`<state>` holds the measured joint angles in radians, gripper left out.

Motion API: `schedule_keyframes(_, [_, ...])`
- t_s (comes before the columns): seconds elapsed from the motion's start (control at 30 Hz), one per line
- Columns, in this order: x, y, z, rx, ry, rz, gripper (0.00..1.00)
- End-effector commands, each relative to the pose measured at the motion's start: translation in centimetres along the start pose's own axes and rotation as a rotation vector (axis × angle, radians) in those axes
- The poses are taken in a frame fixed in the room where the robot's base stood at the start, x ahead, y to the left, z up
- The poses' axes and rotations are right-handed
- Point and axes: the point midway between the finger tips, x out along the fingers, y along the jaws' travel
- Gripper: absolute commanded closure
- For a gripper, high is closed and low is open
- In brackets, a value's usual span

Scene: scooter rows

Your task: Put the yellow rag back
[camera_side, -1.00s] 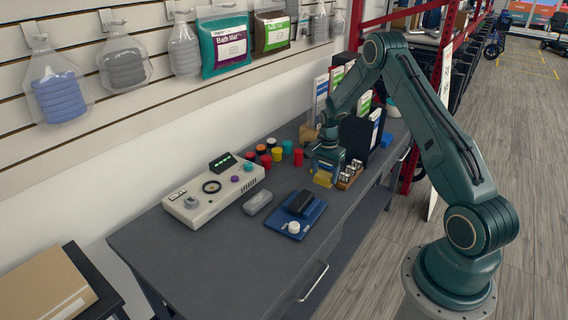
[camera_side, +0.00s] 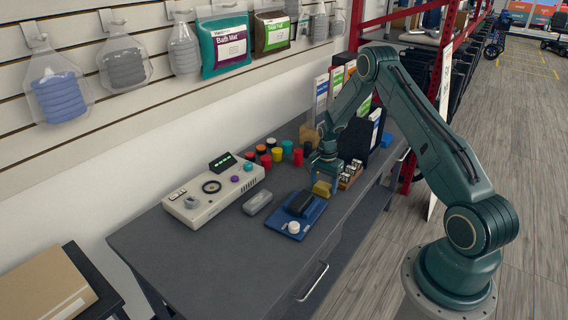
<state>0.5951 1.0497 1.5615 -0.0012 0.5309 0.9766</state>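The yellow rag (camera_side: 321,188) is a small yellow patch on the grey bench, just left of the small wooden tray. My gripper (camera_side: 326,181) points down right at the rag and overlaps it in this view, so part of the rag is hidden. The fingertips are small here, and I cannot tell whether they are open or closed on the rag.
The wooden tray (camera_side: 349,177) with small jars stands close to the right. A blue tray (camera_side: 312,219) with a black item and white knob lies in front. Several coloured cups stand behind left, near a control box (camera_side: 190,213). Binders stand at the back. The front left bench is clear.

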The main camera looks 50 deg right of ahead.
Motion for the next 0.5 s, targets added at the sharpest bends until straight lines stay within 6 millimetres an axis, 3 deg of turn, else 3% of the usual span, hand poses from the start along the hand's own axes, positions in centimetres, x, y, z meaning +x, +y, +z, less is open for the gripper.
schedule_keyframes(0.1, [-0.02, -0.01, -0.01, 0.000, 0.000, 0.000, 0.19])
schedule_keyframes(0.5, [-0.33, 0.00, 0.00, 0.000, 0.000, 0.000, 0.19])
